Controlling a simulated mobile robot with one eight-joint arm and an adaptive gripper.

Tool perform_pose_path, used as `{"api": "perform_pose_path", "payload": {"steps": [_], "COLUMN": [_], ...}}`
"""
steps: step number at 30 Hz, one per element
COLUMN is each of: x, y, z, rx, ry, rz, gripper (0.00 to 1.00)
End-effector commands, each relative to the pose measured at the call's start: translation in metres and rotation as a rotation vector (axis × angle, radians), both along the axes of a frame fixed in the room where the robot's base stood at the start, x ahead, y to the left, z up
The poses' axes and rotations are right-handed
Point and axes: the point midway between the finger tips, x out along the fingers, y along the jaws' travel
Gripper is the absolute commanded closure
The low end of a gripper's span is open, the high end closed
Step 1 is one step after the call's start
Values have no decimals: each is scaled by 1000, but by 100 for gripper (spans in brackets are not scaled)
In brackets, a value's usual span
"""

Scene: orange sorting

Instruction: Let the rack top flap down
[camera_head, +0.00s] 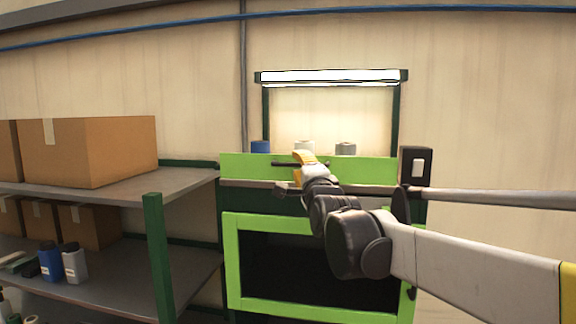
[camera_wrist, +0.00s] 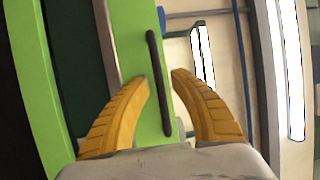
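The rack's top flap (camera_head: 242,167) is a long green panel, standing upright across the rack front in the head view. It also fills the middle of the wrist view (camera_wrist: 132,40). A dark bar handle (camera_wrist: 157,62) is fixed to it; it also shows in the head view (camera_head: 284,164). My gripper (camera_head: 303,156) is at the flap, at the handle. In the wrist view my yellow fingers (camera_wrist: 160,77) are apart, one on each side of the handle, with narrow gaps visible. Contact with the handle is not clear. My gripper and arm hide part of the flap.
A lower green-framed door (camera_head: 240,262) with a dark panel sits below the flap. A blue can (camera_head: 260,147), a white roll and a grey can stand behind the flap. A black switch box (camera_head: 415,166) is at right. Shelves with cardboard boxes (camera_head: 100,150) stand left.

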Motion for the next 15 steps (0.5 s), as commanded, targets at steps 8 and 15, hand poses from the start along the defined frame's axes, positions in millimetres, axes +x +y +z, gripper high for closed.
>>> {"api": "perform_pose_path", "payload": {"steps": [8, 15], "x": [0, -1], "y": [0, 0], "z": [0, -2], "rx": [0, -5], "ry": [0, -15], "rz": [0, 0], "gripper": [100, 100]}}
